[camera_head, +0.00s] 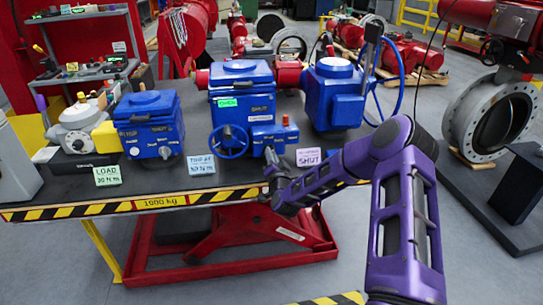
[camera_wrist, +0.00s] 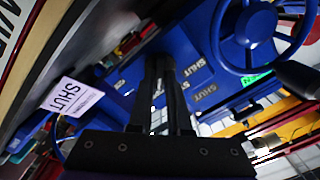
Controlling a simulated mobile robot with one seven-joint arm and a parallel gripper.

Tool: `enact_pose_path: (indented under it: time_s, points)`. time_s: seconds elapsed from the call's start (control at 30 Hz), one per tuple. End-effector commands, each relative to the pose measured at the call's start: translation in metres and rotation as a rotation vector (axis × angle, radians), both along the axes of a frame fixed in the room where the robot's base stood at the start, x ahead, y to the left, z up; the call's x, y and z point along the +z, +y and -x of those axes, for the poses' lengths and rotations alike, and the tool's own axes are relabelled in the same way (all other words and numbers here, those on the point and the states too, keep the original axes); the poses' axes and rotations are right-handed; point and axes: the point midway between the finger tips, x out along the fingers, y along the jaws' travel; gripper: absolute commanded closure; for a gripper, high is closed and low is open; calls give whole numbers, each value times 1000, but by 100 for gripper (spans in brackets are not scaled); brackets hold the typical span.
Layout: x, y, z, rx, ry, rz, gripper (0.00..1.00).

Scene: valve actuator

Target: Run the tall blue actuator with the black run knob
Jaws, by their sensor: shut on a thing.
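The tall blue actuator (camera_head: 240,78) stands mid-table in the head view, with a blue handwheel (camera_head: 228,141) on its front. A small blue control box (camera_head: 275,135) with knobs on top is at its right. My gripper (camera_head: 270,162) reaches in from the right to the front of this box. In the wrist view, my dark fingers (camera_wrist: 160,72) are close together against the blue housing (camera_wrist: 118,82), beside "SHUT" lettering. They are shut on what seems to be the black run knob, which they hide. The handwheel also shows in the wrist view (camera_wrist: 250,42).
A low blue actuator (camera_head: 149,122) stands left and another blue actuator (camera_head: 334,92) right. Cards LOAD (camera_head: 107,175), a torque card (camera_head: 201,164) and SHUT (camera_head: 308,157) line the table's front. A red lift table (camera_head: 235,232) carries them. The floor in front is clear.

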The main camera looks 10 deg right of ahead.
Motion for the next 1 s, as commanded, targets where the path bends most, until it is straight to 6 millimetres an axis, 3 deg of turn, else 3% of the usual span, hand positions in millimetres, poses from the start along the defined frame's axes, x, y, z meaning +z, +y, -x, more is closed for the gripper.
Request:
enact_pose_path:
  time_s: [0.37, 1.0]
  points:
    - [-2, 1, 0, 1, -4, 123, 100]
    - [-3, 3, 0, 0, -3, 624, 100]
